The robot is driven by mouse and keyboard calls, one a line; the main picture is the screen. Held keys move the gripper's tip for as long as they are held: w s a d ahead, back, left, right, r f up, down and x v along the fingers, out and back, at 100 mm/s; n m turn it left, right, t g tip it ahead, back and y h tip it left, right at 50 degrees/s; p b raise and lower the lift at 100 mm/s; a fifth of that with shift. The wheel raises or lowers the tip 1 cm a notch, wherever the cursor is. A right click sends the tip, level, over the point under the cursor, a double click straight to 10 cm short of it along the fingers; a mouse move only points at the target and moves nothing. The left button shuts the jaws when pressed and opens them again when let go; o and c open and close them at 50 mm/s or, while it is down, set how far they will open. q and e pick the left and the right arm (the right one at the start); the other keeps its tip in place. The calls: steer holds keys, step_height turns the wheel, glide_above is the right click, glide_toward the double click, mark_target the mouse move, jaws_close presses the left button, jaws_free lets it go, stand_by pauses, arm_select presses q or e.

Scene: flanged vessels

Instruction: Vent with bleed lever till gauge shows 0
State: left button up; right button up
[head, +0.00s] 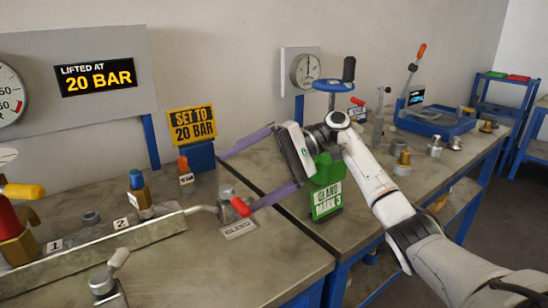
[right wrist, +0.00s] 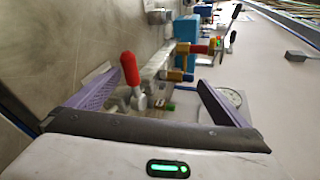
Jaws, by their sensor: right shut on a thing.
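The bleed lever with its red handle (head: 241,207) stands on a small grey valve behind the BLEED label (head: 239,229). The handle lies between the fingers in the wrist view, nearer the left one. A large gauge (head: 9,95) is cut off at the left edge; its needle cannot be read. My left gripper is not in view.
The panel display (head: 95,77) reads LIFTED AT 20 BAR. A yellow sign (head: 192,122) reads SET TO 20 BAR. A pipe and numbered valves line the left bench. A green gland sign (head: 327,188) stands below my right gripper. A blue tray (head: 434,123) is farther right.

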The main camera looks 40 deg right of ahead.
steer(key=shift+s+d+r, duration=0.1)
steer(key=shift+d+r, duration=0.1)
steer(key=shift+r, duration=0.4)
steer(key=shift+s+d+r, duration=0.1)
steer(key=shift+d+r, duration=0.1)
steer(key=shift+r, duration=0.4)
steer(key=c, duration=1.1)
steer(key=shift+s+d+r, duration=0.1)
steer(key=shift+s+d, duration=0.05)
steer(key=shift+s+d+r+p, duration=0.15)
steer(key=shift+d+p, duration=0.2)
steer(key=shift+d, duration=0.5)
steer(key=shift+s+d+f+p, duration=0.15)
steer(key=shift+d+p, duration=0.25)
steer(key=shift+d, duration=0.45)
steer(key=shift+s+d+r+p, duration=0.2)
steer(key=shift+d+p, duration=0.15)
steer(key=shift+d, duration=0.5)
steer(key=shift+p, duration=0.4)
